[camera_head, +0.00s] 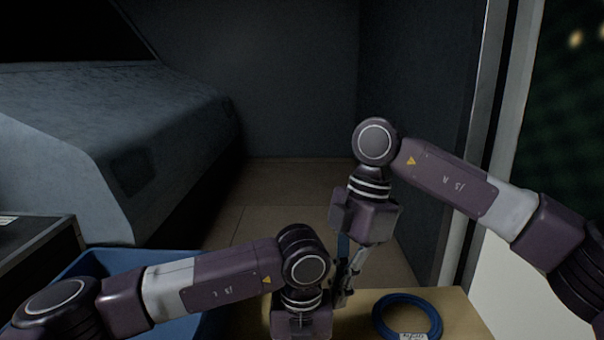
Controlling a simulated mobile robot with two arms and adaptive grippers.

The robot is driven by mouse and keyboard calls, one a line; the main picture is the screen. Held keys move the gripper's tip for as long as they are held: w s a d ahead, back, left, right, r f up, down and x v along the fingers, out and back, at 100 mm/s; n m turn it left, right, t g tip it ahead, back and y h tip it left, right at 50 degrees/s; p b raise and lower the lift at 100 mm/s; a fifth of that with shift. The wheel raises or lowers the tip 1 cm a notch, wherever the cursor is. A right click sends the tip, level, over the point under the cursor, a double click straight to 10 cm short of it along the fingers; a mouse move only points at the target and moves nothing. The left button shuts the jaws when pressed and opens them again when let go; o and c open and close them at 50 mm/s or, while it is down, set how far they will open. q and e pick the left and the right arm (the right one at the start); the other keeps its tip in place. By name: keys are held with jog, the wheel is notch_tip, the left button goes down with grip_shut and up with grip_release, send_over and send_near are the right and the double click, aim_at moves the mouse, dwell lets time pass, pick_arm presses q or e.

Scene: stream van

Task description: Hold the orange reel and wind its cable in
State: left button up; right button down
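The orange reel cannot be made out; my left arm and the bottom edge of the picture cover part of the tabletop. My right gripper (345,285) points down over the wooden table, right beside my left wrist. Its fingers are dark and partly overlapped, so their opening is unclear. My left gripper (301,322) points down at the bottom edge; only its housing shows and its fingers are out of the picture. A coiled blue cable (378,315) lies flat on the table to the right of both grippers, with a small white label at its front.
The wooden table (462,312) spans the bottom middle. A blue bin (100,262) stands at the left, beside a dark case (38,250). A grey covered seat or bed (120,150) fills the left back. Tiled floor (270,190) lies clear behind the table.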

pick_arm(q)
jog(key=shift+d, duration=0.2)
jog(key=o, duration=1.5)
